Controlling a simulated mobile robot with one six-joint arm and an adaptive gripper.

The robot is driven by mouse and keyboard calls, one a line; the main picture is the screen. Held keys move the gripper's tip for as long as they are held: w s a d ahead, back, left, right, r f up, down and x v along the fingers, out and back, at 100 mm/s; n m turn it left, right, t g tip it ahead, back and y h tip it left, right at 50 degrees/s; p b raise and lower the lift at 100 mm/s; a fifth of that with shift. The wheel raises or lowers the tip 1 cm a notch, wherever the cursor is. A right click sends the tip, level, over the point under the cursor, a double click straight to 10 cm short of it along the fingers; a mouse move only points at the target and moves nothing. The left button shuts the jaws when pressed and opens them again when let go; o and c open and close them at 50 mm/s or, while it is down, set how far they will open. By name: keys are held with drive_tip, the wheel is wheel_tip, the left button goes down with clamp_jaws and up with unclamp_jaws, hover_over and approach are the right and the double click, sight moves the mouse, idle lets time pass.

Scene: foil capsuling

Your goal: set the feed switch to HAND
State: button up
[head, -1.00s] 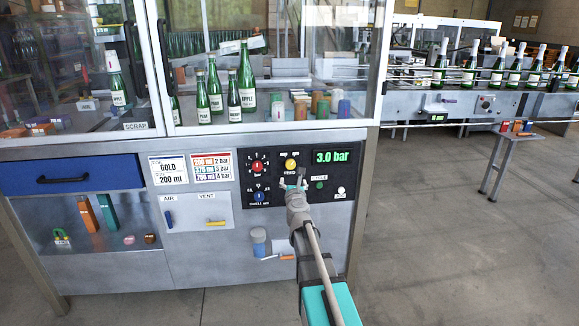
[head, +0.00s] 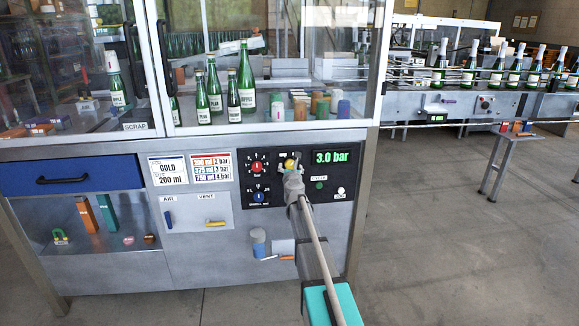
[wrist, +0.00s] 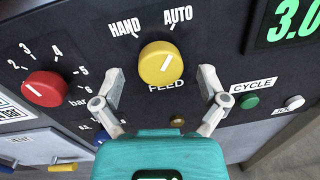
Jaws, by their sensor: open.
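The yellow feed switch (wrist: 158,64) is a round knob on the dark control panel. It also shows at the tip of my gripper in the head view (head: 290,164). Its white line tilts up and right, toward the AUTO label (wrist: 178,16). The HAND label (wrist: 125,28) is up and to the left of the knob. My gripper (wrist: 160,73) is open, with one finger on each side of the knob and a visible gap on both sides. I cannot tell how far the fingertips are from the panel face.
A red bar knob (wrist: 45,88) is left of the feed switch. The green cycle button (wrist: 249,101) and a white button (wrist: 294,102) are right of it. The display (head: 331,156) reads 3.0 bar. A blue knob (head: 259,197) sits below the red one.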

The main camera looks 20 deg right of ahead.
drive_tip(key=shift+x, duration=0.95)
drive_tip(key=shift+a, duration=0.1)
drive_tip(key=c, duration=1.1)
drive_tip(key=shift+c, duration=0.2)
drive_tip(key=shift+n, duration=0.3)
drive_tip(key=n, duration=0.3)
drive_tip(key=n+b, duration=0.1)
drive_tip(key=n, duration=0.3)
drive_tip(key=shift+t, duration=0.3)
drive_tip(key=n, duration=0.6)
drive_tip(key=shift+a+f+n+y, duration=0.1)
drive_tip(key=shift+n+y, duration=0.3)
